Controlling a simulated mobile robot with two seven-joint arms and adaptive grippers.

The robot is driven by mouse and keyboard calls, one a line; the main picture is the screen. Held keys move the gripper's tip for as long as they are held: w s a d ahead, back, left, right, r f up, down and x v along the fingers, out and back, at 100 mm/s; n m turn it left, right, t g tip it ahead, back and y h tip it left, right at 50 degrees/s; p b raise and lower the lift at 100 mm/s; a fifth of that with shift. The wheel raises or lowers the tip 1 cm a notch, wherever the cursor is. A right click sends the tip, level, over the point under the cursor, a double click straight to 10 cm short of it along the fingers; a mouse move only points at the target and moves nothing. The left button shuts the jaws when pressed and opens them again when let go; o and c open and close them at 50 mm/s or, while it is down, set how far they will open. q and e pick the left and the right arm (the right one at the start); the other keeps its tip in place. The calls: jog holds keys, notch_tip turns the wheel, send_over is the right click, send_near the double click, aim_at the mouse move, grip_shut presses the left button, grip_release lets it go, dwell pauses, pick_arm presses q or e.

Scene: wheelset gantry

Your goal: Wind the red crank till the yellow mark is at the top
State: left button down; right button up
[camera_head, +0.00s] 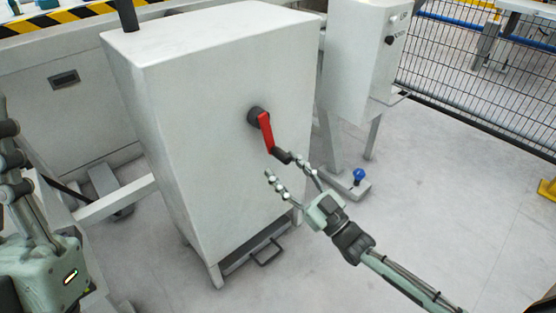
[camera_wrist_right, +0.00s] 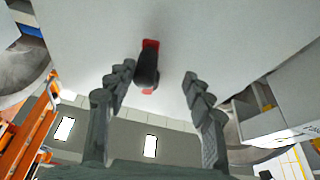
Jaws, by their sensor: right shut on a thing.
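The red crank (camera_head: 265,132) sits on a dark round hub (camera_head: 257,116) on the side of a light grey cabinet (camera_head: 215,150). Its arm slants down to the right and ends in a black handle (camera_head: 283,156). The wrist view shows the handle (camera_wrist_right: 147,68) nearly end-on, with red behind it. No yellow mark shows in either view. My left gripper (camera_head: 18,185) is partly cut off at the left edge.
A smaller grey box on legs (camera_head: 352,50) stands behind to the right, with a blue knob-like object (camera_head: 359,176) near its foot. A mesh fence (camera_head: 460,65) runs behind it. The floor at lower right is mostly clear.

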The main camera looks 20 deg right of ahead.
jog(key=v, duration=0.9)
jog(key=shift+c, duration=0.5)
